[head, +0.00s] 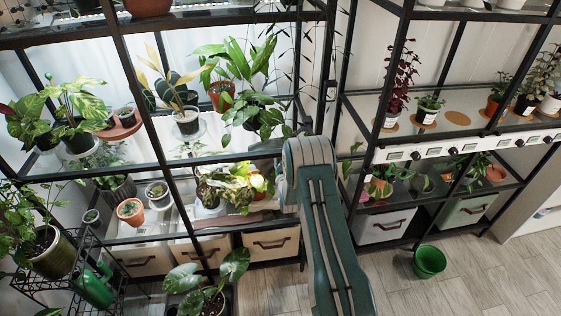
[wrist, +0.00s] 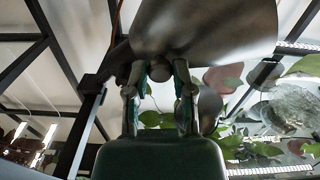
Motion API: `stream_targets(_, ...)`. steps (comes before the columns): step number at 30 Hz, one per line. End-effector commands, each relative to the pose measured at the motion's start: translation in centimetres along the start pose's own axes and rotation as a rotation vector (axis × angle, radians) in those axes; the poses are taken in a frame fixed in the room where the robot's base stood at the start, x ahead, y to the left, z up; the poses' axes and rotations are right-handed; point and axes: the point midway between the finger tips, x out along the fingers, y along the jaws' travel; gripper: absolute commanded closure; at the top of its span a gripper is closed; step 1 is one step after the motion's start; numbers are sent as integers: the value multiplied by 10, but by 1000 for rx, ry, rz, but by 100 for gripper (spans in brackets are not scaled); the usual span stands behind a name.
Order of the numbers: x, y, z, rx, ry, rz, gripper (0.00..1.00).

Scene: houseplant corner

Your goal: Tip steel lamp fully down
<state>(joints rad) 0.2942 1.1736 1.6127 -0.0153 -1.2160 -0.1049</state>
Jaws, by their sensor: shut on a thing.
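The steel lamp (wrist: 215,32) fills the top of the wrist view as a brushed grey metal shade. It is wider at the right and narrows to the left, lying across the picture. My gripper (wrist: 160,76) is shut on a small round knob at the shade's lower edge, one finger on each side. In the head view my arm reaches to the shelf post between the two racks. It hides my gripper, and I cannot make out the lamp there.
Black shelf posts (wrist: 80,125) stand close at the left of my gripper. Green leaves (wrist: 240,140) lie at its right. In the head view, potted plants crowd the left rack. A green pot (head: 429,261) stands on the wood floor (head: 470,285), which is otherwise clear at right.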

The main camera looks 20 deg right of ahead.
Motion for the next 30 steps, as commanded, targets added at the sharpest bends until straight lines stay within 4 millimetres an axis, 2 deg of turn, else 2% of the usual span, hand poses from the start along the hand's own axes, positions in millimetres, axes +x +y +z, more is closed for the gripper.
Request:
stream_targets(13,1,22,24,-395,1,0,100)
stream_targets(26,1,26,27,-451,-1,0,100)
stream_targets(27,1,26,27,-450,-1,0,59)
stream_targets(29,1,26,27,-450,-2,0,35)
stream_targets(30,1,26,27,-450,-1,0,35)
